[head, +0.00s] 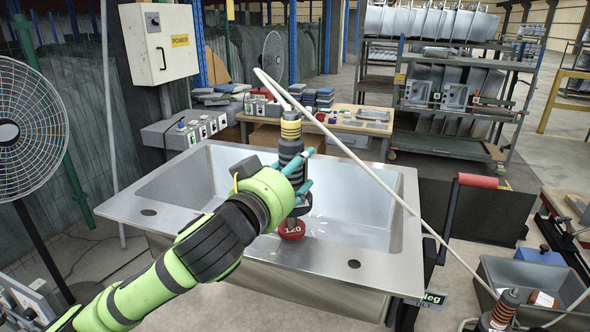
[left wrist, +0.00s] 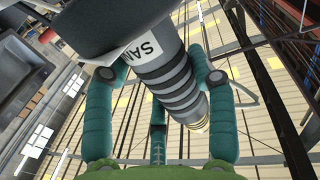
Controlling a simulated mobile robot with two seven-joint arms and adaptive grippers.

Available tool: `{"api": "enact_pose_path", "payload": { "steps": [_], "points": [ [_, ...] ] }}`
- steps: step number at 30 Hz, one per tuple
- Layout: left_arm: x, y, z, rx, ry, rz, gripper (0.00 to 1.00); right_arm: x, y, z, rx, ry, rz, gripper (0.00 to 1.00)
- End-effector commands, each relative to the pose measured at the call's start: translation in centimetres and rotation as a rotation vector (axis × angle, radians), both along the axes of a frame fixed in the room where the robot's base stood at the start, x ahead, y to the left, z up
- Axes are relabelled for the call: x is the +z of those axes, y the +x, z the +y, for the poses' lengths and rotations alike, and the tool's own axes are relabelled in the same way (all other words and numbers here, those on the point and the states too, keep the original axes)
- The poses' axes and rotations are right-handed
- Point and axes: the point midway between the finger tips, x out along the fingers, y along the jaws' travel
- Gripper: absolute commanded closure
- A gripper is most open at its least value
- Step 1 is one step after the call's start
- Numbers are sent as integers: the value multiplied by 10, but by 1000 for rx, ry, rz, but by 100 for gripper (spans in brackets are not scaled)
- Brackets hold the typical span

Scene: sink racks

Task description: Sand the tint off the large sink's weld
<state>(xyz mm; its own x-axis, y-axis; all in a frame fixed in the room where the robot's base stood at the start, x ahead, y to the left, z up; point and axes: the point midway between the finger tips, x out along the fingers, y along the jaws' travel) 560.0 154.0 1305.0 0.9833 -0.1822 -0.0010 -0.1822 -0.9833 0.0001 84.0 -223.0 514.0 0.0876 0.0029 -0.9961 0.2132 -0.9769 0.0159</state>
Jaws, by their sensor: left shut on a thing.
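The large sink (head: 395,240) is a wide steel basin with a flat rim, standing in front of me. My left gripper (head: 302,172) is over the basin, its teal fingers shut around the dark ribbed body of an upright sander (head: 290,150). The sander has a yellow band near its top and a red disc (head: 291,229) marked 120 at its lower end. The disc is low in the basin; I cannot tell whether it touches the steel. In the left wrist view the sander (left wrist: 168,75) lies between the fingers, with a white "SAN" label. I cannot make out the weld or its tint.
A pale hose or pole (head: 365,170) crosses above the sink from the sander's top. Another orange-banded tool (head: 506,305) stands at lower right near a grey bin (head: 490,268). A fan (head: 30,130) stands left. A power box (head: 160,45) and bench (head: 350,125) are behind.

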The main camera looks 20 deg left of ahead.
Motion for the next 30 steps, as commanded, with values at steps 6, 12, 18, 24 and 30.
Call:
{"api": "enact_pose_path", "payload": {
  "steps": [6,12,18,24,30],
  "points": [
    [0,0,0,0,-2,-9,96,-2,0,0,0,0,-1,100],
    [-3,0,0,0,-2,-9,96,-5,0,0,0,0,-1,100],
    [-7,0,0,0,-2,-9,96,-7,1,0,-1,1,-2,100],
    [-9,0,0,-1,-2,-9,96,-9,1,0,-1,1,-2,100],
    [-10,0,4,1,0,-6,96,-9,1,0,-1,1,-3,100]
  ]
}}
